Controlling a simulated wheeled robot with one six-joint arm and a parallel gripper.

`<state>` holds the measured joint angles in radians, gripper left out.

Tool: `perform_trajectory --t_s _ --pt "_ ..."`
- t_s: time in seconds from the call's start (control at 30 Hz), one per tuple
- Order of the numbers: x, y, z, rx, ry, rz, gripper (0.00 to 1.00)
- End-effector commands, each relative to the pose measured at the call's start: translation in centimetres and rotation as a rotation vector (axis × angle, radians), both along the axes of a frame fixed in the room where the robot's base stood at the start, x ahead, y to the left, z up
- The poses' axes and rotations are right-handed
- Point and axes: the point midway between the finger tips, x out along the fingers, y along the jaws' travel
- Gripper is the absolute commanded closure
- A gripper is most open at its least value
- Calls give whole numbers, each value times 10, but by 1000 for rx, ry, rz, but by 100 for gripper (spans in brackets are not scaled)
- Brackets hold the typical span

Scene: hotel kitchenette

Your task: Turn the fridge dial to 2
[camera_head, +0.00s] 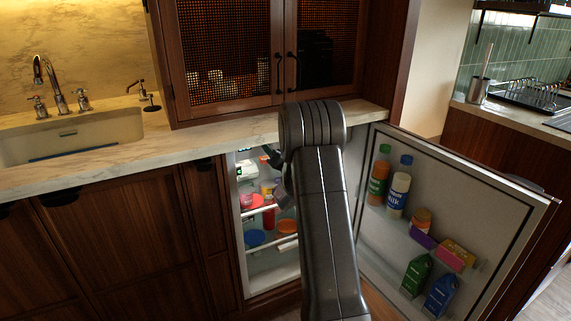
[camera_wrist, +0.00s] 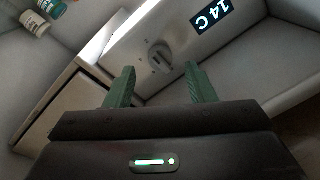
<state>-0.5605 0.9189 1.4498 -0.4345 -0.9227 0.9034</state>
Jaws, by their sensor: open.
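The fridge dial (camera_wrist: 159,57) is a small round grey knob with a raised grip on a pale panel, seen in the wrist view. A lit display reading "14 C" (camera_wrist: 211,16) is beside it on the same panel. My gripper (camera_wrist: 155,85) is open and empty, its two green fingers apart, with the dial ahead of and between the fingertips, not visibly touched. The numbers around the dial are too small to read. In the head view the fridge (camera_head: 272,278) stands open under the counter, and my arm hides part of its inside, including the dial.
The open fridge door (camera_head: 388,255) stands to the right, with bottles (camera_head: 398,190) and cartons (camera_head: 440,295) on its inner shelves. Food containers (camera_head: 256,237) fill the fridge shelves. The marble counter (camera_head: 200,158) runs above the fridge opening.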

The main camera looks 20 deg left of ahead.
Motion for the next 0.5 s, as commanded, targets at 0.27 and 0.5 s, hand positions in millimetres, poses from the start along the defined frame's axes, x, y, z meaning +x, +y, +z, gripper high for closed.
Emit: perform_trajectory --t_s 0.27,0.5 --pt "-37 -48 -4 -1 2 -2 50" --pt "-60 -76 -7 0 2 0 50"
